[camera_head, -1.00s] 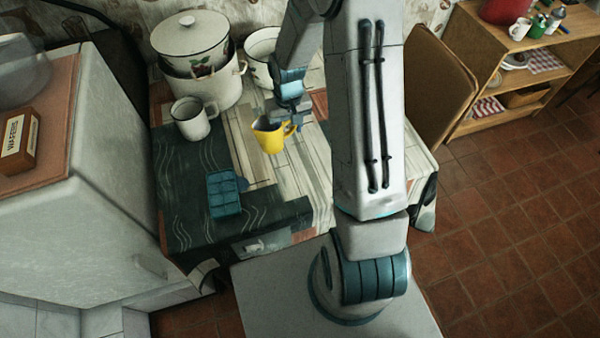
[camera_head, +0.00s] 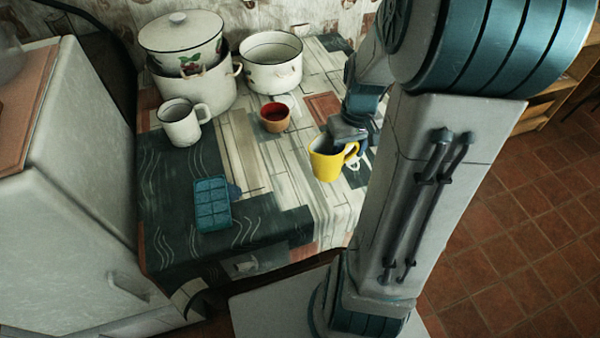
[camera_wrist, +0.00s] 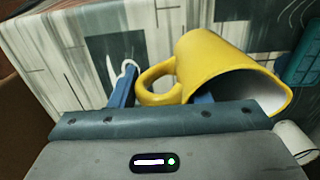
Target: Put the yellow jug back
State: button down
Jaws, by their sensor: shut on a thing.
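The yellow jug (camera_head: 326,163) is upright over the right part of the table in the head view, its open mouth facing up. In the wrist view the jug (camera_wrist: 215,62) shows its wall, its pale inside and its handle. My gripper (camera_head: 352,150) is at the jug's right side. In the wrist view my gripper (camera_wrist: 160,92) has a blue finger on either side of the handle and is shut on it. The jug's base appears off the cloth, but I cannot tell how high.
A small red-orange bowl (camera_head: 275,118), a white mug (camera_head: 184,123), a white pot (camera_head: 271,64) and a lidded pot (camera_head: 192,88) stand on the patterned table (camera_head: 245,225). A blue ice tray (camera_head: 212,204) lies near the front. Cloth between tray and jug is clear.

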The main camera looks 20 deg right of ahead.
jog(key=shift+w+a+f, duration=1.1)
jog(key=shift+a+f, duration=0.1)
jog(key=shift+f, duration=0.45)
jog(key=shift+w+a+f, duration=1.1)
jog(key=shift+a+f, duration=0.15)
jog(key=shift+f, duration=0.4)
jog(key=shift+w+a+f, duration=1.1)
jog(key=shift+a+f, duration=0.1)
jog(key=shift+f, duration=0.45)
jog(key=shift+f+b, duration=0.2)
jog(key=shift+b, duration=0.1)
jog(key=c, duration=0.8)
grip_release()
jog(key=shift+o, duration=0.2)
jog(key=shift+r, duration=0.15)
